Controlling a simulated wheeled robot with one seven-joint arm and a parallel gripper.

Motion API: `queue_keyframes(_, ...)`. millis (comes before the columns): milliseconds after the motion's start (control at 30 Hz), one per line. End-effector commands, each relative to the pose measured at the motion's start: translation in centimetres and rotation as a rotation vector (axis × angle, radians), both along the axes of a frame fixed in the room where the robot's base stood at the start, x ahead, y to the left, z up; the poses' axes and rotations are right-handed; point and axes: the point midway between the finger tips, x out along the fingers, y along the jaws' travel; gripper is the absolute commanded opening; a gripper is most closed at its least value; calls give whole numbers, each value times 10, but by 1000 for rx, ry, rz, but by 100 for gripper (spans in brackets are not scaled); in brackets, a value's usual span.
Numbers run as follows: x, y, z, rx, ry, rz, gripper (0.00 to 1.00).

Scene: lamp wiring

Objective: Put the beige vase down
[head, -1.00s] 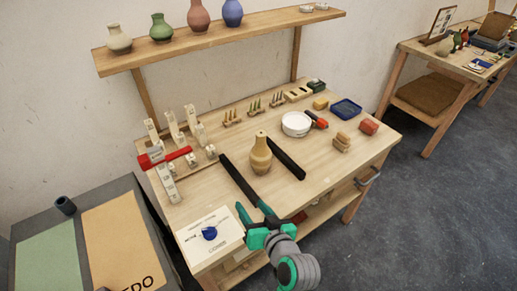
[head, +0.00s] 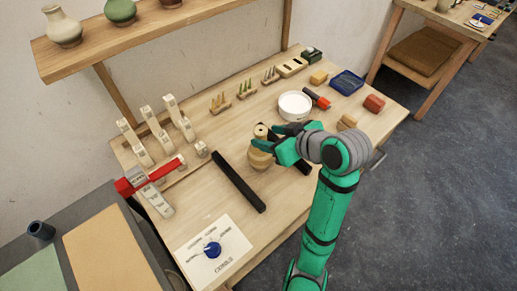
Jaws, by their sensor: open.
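The beige vase (head: 260,161) stands upright on the wooden workbench (head: 205,205), between two black strips. Its lower body and top show; my fingers cross in front of its neck. My gripper (head: 265,139) is open at the vase's neck, reaching in from the right. I cannot tell whether the fingers touch the vase. The left black strip (head: 240,182) shows whole; the right one (head: 303,167) is mostly hidden by my gripper and wrist.
Another pale vase (head: 63,27) and a green vase (head: 120,11) stand on the shelf (head: 90,48). A white bowl (head: 294,105) sits behind my gripper. A white card with a blue knob (head: 212,249) lies at the front.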

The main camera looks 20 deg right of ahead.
Motion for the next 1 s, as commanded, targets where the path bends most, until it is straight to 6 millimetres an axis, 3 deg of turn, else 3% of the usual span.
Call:
queue_keyframes(700,59,24,-47,2,1,3,49)
queue_keyframes(1000,63,25,-50,1,-2,2,49)
